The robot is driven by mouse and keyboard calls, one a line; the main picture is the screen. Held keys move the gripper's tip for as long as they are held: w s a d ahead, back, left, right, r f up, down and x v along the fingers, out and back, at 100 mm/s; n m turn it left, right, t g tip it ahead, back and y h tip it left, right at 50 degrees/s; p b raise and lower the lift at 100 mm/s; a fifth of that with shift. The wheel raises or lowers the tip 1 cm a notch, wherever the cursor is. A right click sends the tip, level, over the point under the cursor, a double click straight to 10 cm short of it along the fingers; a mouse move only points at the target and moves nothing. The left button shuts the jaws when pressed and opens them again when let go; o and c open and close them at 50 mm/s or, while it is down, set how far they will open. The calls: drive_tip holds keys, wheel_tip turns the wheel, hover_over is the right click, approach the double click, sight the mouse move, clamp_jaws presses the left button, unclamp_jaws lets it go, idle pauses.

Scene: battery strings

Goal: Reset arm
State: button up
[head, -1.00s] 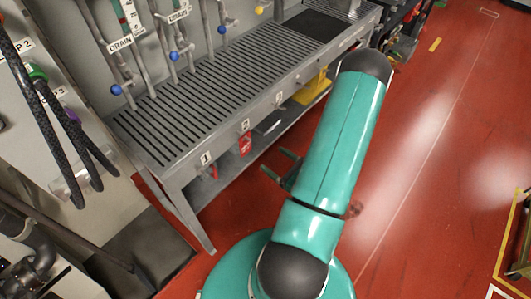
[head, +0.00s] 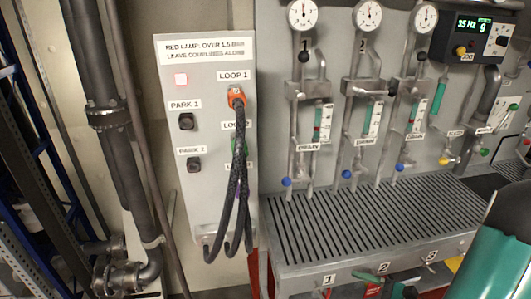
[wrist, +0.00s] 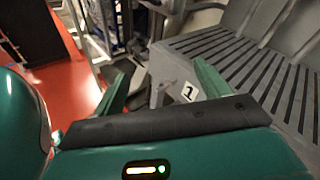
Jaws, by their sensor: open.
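In the wrist view my gripper (wrist: 160,84) is open, its two green fingers spread wide with nothing between them. It is near the front of the grated metal bench (wrist: 245,62), close to the label 1 (wrist: 189,92). A green part of my arm (head: 497,255) shows at the lower right of the head view, in front of the bench's right side. I cannot clearly make out the gripper in the head view.
Gauges, pipes and coloured valves line the wall. Red floor (wrist: 68,75) is open at left in the wrist view.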

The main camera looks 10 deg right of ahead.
drive_tip(key=s+a+r+n+g+h, duration=0.4)
drive_tip(key=a+r+n+g, duration=0.55)
drive_tip(key=a+n, duration=0.35)
wheel_tip(320, 180, up, 11)
drive_tip(key=s+n+t+h, duration=0.1)
drive_tip(key=n+t+h, duration=0.3)
drive_tip(key=n+h, duration=0.4)
drive_tip(key=shift+a+n+t, duration=0.35)
drive_tip(key=shift+a+n, duration=0.1)
drive_tip(key=shift+n, duration=0.25)
drive_tip(key=shift+r, duration=0.1)
idle(0.6)
